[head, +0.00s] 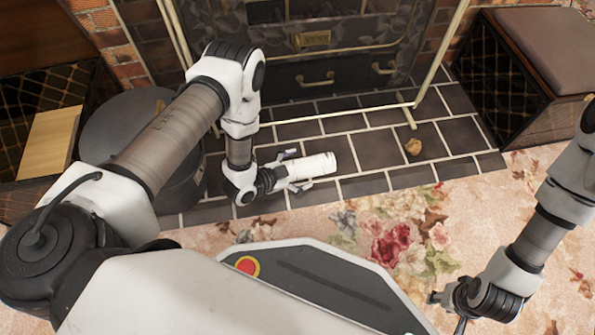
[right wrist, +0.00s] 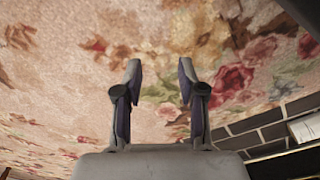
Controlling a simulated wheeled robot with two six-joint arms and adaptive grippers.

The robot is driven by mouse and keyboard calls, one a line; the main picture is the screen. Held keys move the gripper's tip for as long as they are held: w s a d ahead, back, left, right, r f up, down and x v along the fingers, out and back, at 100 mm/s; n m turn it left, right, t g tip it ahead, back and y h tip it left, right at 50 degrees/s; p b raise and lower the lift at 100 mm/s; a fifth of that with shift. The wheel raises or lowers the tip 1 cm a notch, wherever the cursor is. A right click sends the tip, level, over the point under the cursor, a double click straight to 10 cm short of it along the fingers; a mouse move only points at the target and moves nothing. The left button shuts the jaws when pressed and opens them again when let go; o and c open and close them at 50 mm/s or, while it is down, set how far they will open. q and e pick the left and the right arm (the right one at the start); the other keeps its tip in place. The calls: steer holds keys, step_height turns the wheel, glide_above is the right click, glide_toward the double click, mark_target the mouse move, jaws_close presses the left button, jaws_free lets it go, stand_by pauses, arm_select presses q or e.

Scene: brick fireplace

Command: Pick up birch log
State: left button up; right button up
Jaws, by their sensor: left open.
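The birch log (head: 318,165) is a short white cylinder at the middle of the dark hearth tiles in the head view. My left gripper (head: 293,171) is at the log's left end, with one finger on the far side and one on the near side. Its jaws are open, and the log's left end appears to be between them. I cannot tell whether the fingers touch it. My right gripper (head: 447,311) is low over the carpet, away from the log. The right wrist view shows its two fingers (right wrist: 157,98) apart with nothing between them.
A black stove front (head: 345,75) with a brass-coloured frame stands behind the tiles. A dark round container (head: 140,125) is at the left. A padded box seat (head: 550,45) stands at the right. Floral carpet (head: 400,215) is clear in front.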

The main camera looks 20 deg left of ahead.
arm_select(q)
steer(key=c, duration=1.6)
